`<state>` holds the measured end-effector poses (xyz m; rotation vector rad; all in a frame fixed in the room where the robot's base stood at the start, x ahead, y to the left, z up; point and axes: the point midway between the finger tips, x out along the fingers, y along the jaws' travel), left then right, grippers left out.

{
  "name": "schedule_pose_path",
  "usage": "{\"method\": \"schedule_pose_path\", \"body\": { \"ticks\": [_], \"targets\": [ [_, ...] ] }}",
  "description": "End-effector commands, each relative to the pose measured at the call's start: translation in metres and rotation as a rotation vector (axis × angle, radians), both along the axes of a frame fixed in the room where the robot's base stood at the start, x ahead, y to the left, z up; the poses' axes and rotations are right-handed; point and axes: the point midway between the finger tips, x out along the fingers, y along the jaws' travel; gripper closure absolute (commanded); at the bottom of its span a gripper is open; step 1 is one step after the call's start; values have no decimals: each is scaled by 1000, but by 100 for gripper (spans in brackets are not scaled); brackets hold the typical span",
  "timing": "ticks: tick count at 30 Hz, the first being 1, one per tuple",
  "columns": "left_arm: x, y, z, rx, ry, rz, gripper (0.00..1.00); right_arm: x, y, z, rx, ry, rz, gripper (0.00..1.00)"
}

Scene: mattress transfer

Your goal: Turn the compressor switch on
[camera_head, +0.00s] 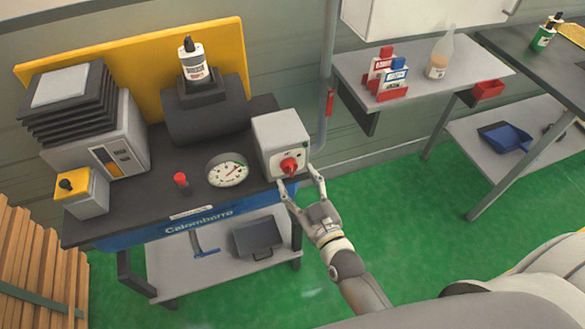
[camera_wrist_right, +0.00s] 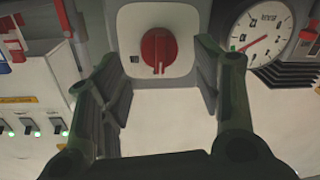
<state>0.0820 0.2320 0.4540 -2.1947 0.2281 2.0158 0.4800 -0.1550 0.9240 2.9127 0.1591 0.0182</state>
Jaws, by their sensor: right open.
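The compressor switch is a red rotary knob (camera_head: 289,166) on the front of a grey-white box (camera_head: 279,132) at the right end of the dark workbench. In the right wrist view the red knob (camera_wrist_right: 159,50) sits on a light plate, with its grip bar close to vertical. My right gripper (camera_head: 300,186) is open just in front of the box, its fingers spread to either side below the knob. In the wrist view its fingers (camera_wrist_right: 162,85) frame the knob with nothing between them, and I see no contact. My left gripper is not in view.
A round gauge (camera_head: 227,171) and a small red button (camera_head: 181,180) are left of the switch box. A yellow-topped box (camera_head: 82,190) stands at the bench's left end. A shelf (camera_head: 425,62) with bottles and boxes is at right. Green floor is open around my right arm.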

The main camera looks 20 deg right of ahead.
Motion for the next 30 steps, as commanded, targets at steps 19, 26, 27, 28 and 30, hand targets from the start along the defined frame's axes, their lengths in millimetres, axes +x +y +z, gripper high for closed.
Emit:
{"method": "schedule_pose_path", "body": {
  "ticks": [19,26,27,28,30],
  "targets": [
    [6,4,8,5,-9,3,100,40,4,0,0,1,1,41],
    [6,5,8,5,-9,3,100,40,4,0,0,1,0,62],
    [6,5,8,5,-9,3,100,40,4,0,0,1,0,67],
    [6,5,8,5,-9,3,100,40,4,0,0,1,0,71],
    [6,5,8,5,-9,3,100,39,4,0,0,1,0,80]
  ]
}}
